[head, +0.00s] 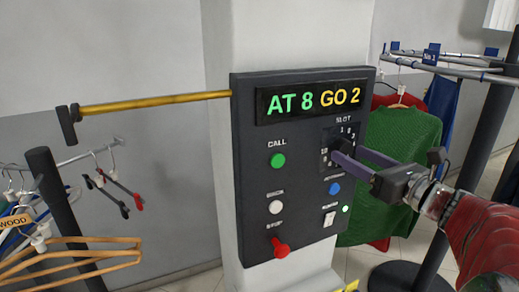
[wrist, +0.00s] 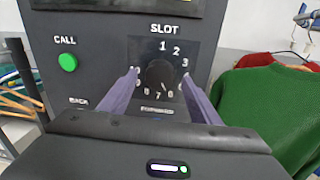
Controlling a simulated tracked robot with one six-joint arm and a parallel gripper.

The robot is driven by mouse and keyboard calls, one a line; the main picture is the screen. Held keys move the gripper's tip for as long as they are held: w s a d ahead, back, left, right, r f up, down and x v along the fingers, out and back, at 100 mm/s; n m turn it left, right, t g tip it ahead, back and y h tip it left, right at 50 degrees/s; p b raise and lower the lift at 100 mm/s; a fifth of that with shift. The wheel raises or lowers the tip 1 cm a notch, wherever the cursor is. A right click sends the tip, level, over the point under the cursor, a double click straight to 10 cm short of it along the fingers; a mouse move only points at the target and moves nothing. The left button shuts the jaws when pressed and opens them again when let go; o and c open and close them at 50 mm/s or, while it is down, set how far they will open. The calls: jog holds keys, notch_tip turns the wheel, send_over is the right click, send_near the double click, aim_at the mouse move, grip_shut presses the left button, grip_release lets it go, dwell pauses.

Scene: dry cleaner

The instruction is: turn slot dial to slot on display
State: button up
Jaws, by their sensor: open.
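The display (head: 314,100) on the dark control panel (head: 257,215) reads "AT 8" in green and "GO 2" in yellow. The black slot dial (wrist: 160,75) sits under the SLOT label inside a ring of white numbers; 1, 2 and 3 show at its top and right. In the head view my gripper (head: 345,156) reaches in from the right and partly covers the dial. In the wrist view my gripper (wrist: 161,76) is open, with one purple finger on each side of the dial. I cannot tell whether the fingers touch it.
The panel also carries a green CALL button (head: 278,161), a white button (head: 276,208), a blue button (head: 335,188), a white switch (head: 329,219) and a red stop knob (head: 281,248). A yellow bar (head: 155,103) extends left. Clothes racks stand on both sides, with a green sweater (head: 402,150) at right.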

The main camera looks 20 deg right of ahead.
jog(key=shift+w, duration=0.35)
jog(key=c, duration=1.1)
